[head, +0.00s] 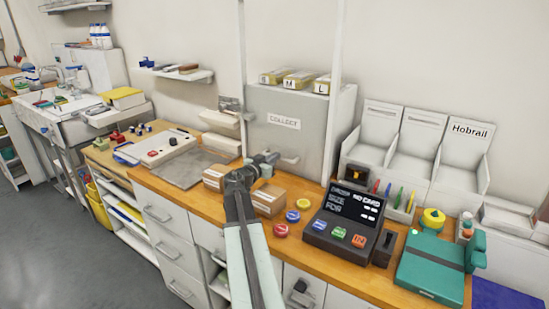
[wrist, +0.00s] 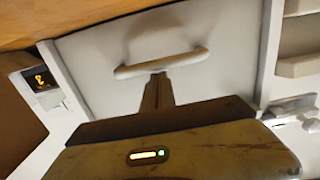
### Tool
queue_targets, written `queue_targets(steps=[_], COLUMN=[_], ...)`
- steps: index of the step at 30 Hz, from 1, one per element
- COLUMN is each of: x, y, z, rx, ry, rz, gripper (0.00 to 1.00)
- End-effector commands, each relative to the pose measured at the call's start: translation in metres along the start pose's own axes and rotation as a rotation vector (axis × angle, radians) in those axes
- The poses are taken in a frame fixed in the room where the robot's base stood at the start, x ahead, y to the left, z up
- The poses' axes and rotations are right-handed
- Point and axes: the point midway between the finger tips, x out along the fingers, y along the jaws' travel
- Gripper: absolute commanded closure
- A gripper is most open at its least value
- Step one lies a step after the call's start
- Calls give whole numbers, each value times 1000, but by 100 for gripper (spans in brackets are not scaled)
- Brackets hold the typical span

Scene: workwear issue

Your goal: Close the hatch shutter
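The hatch shutter (head: 308,135) is a plain grey panel below a white COLLECT label at the back of the wooden counter. Its pale bar handle (head: 289,158) is low on the panel. In the wrist view the shutter (wrist: 95,50) fills the middle, with the handle (wrist: 160,62) across it. My gripper (head: 266,160) is in front of the lower panel, left of the handle in the head view. In the wrist view my gripper (wrist: 158,80) points at the middle of the handle, its tip just at the bar. Contact and finger opening are unclear. The panel's bottom edge is partly hidden.
Cardboard boxes (head: 269,199) stand beside my arm on the counter. Red, blue and yellow buttons (head: 281,230) and a dark terminal (head: 345,222) are to the right. Packets marked S, M, L (head: 298,79) lie above the hatch. White bins (head: 414,140) stand at the right.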

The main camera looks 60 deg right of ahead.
Motion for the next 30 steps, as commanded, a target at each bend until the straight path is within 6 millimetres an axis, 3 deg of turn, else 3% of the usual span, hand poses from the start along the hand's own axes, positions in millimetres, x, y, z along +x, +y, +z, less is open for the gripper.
queue_targets(steps=[4,8,12,18,23,30], x=[-5,-14,-53,-96,-111,-113], y=[0,0,3,2,1,1], z=[-18,-50,-42,-42,-42,-41], rx=[6,3,1,1,1,1], ry=[-5,1,2,3,4,4], rz=[0,-2,-4,-3,-2,-1], gripper=[100,100,100,100,100,100])
